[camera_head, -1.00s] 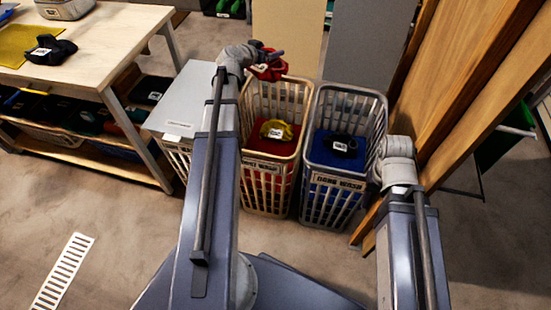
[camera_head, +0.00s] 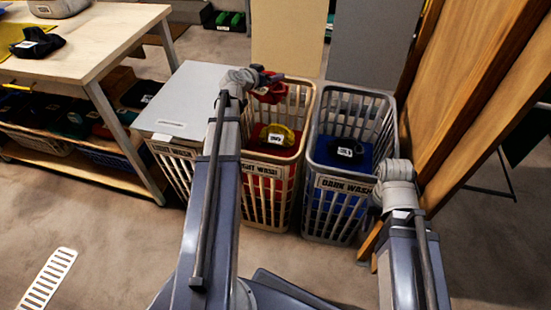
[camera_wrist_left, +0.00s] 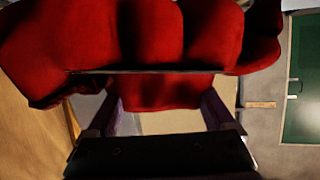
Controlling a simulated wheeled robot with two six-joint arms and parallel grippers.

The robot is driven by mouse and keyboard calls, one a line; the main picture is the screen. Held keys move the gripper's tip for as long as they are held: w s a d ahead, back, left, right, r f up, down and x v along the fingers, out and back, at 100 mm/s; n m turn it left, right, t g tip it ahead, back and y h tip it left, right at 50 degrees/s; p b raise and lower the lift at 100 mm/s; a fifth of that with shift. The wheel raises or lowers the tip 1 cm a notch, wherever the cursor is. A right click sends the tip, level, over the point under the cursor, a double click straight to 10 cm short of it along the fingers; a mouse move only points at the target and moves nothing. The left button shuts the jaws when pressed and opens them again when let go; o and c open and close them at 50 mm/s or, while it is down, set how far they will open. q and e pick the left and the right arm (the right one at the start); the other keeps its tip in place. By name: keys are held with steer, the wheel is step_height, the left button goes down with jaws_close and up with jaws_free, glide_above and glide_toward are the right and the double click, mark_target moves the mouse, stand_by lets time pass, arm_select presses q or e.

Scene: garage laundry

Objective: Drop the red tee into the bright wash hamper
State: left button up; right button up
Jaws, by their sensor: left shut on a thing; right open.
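The red tee (camera_head: 268,94) is bunched up and hangs from my left gripper (camera_head: 272,77), which is shut on it. In the head view it overlaps the back left part of the opening of the bright wash hamper (camera_head: 300,125); its height above the rim is hard to judge. The tee fills the top of the left wrist view (camera_wrist_left: 150,35). The hamper is a pale slatted basket with a red inside and a partly hidden label ending in "GHT WASH". A yellow garment (camera_head: 278,134) with a white tag lies in it. My right arm's fingers are hidden.
The dark wash hamper (camera_head: 345,184), with a blue inside and a dark garment (camera_head: 350,147), stands at right. A hamper with a grey lid (camera_head: 185,95) stands at left. Wooden boards (camera_head: 480,100) lean at right. A table (camera_head: 100,45) stands at left.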

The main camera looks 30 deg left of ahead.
arm_select(q)
step_height(320, 180, down, 4)
steer(key=b, duration=0.2)
steer(key=shift+r+b, duration=0.2)
steer(key=shift+b, duration=0.15)
arm_select(e)
step_height(320, 180, down, 4)
steer(key=shift+r, duration=0.2)
steer(key=shift+d, duration=0.1)
arm_select(q)
steer(key=o, duration=1.2)
steer(key=shift+o, duration=0.2)
steer(key=shift+r, duration=0.1)
arm_select(e)
steer(key=shift+r, duration=0.1)
arm_select(q)
steer(key=p+v, duration=0.3)
steer(key=v, duration=0.4)
steer(key=shift+s+r, duration=0.2)
steer(key=shift+s, duration=0.15)
arm_select(e)
step_height(320, 180, up, 3)
steer(key=shift+f, duration=0.1)
arm_select(q)
steer(key=shift+f, duration=0.1)
